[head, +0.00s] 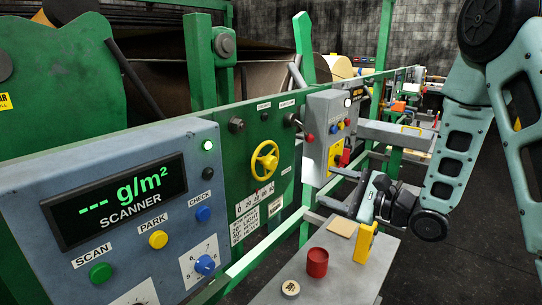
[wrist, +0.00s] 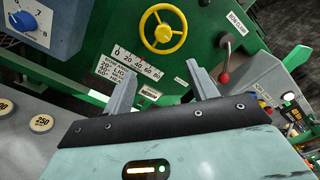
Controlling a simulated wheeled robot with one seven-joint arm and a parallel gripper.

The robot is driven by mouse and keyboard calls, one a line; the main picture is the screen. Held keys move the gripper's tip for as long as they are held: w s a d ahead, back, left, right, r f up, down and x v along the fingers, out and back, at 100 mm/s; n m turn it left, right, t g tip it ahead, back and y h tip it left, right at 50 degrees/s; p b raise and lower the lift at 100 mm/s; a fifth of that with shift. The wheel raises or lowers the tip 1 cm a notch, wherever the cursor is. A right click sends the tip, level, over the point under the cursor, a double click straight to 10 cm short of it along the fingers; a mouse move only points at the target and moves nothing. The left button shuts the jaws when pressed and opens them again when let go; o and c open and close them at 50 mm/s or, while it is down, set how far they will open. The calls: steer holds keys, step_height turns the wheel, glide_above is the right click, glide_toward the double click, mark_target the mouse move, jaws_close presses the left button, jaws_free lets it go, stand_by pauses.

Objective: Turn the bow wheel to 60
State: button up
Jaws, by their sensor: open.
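The bow wheel (head: 265,163) is a yellow handwheel on the green panel in the head view. It also shows at the top of the wrist view (wrist: 163,28), with its rim and spokes clear. A white scale strip (head: 255,197) marked 0 to 80 lies just below it; the strip is also in the wrist view (wrist: 137,64). I cannot make out a pointer or the present reading. My gripper (head: 335,188) is open and empty, to the right of the wheel and apart from it. In the wrist view its fingertips (wrist: 162,68) straddle the area below the wheel.
A blue scanner box (head: 120,215) with a green display and knobs is at left. A red-knobbed lever (wrist: 225,70) is right of the wheel. A grey table (head: 330,270) below holds a red cup (head: 317,262), a yellow object (head: 366,242) and a round disc (head: 290,288).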

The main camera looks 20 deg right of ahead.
steer(key=p, duration=0.5)
glide_toward(273, 163)
steer(key=shift+m, duration=0.3)
steer(key=x, duration=0.7)
steer(key=shift+w, duration=0.15)
steer(key=shift+p+x, duration=0.3)
steer(key=shift+x, duration=0.5)
steer(key=shift+f, duration=0.1)
steer(key=c, duration=1)
